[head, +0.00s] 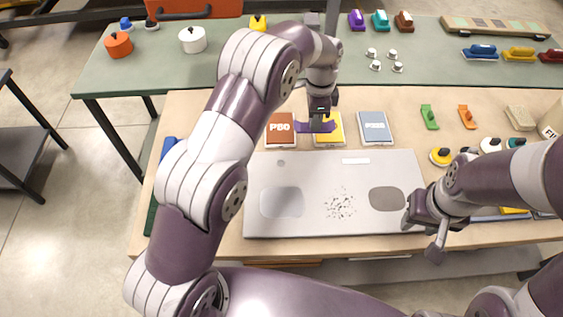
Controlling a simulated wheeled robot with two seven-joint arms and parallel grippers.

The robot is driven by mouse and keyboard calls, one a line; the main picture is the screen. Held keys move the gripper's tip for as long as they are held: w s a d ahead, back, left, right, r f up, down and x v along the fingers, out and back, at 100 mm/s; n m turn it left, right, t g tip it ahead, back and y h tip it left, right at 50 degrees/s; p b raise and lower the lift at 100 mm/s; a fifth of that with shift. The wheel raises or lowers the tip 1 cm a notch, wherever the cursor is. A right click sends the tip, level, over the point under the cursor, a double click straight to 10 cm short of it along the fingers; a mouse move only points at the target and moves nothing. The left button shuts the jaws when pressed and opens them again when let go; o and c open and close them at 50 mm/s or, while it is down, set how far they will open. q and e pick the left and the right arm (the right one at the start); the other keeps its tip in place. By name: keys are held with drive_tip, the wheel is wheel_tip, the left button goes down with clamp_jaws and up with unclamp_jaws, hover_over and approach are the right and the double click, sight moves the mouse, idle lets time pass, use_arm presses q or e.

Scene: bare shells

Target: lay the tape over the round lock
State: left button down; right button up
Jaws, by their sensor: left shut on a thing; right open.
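A grey flat panel (336,220) lies on the wooden table. A small round lock (281,162) shows near its upper left corner and looks uncovered. My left gripper (320,126) is shut on a purple strip (303,127), which I take to be the tape. It holds the strip in front of the yellow pack, above and to the right of the lock, apart from it. My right gripper (425,236) is open and empty at the panel's lower right corner.
A red-brown pack (279,133), a yellow pack (336,138) and a blue-grey pack (375,127) lie behind the panel. The panel has a light slot (356,160) and dark specks (341,204). Sanding blocks and knobs crowd the right side.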

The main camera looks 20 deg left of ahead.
sight(307, 130)
use_arm(q)
drive_tip(key=f+b, duration=0.1)
drive_tip(key=s+a+f, duration=0.1)
drive_tip(key=f+b, duration=0.1)
drive_tip(key=shift+s+a+f+b, duration=0.25)
drive_tip(key=shift+a+b, duration=0.05)
drive_tip(key=shift+a, duration=0.1)
drive_tip(key=s+a, duration=0.1)
drive_tip(key=s+a+f+p, duration=0.1)
drive_tip(key=a, duration=0.1)
drive_tip(key=s+a+p, duration=0.1)
drive_tip(key=s+a, duration=0.1)
drive_tip(key=shift+f, duration=0.15)
drive_tip(key=f, duration=0.1)
drive_tip(key=f+p, duration=0.1)
drive_tip(key=f, duration=0.2)
drive_tip(key=shift+s+a+f, duration=0.25)
drive_tip(key=shift+s+a, duration=0.1)
drive_tip(key=shift+w+f, duration=0.1)
drive_tip(key=shift+f, duration=0.2)
use_arm(e)
drive_tip(key=shift+a+f, duration=0.2)
drive_tip(key=shift+f, duration=0.85)
drive_tip(key=shift+s, duration=0.1)
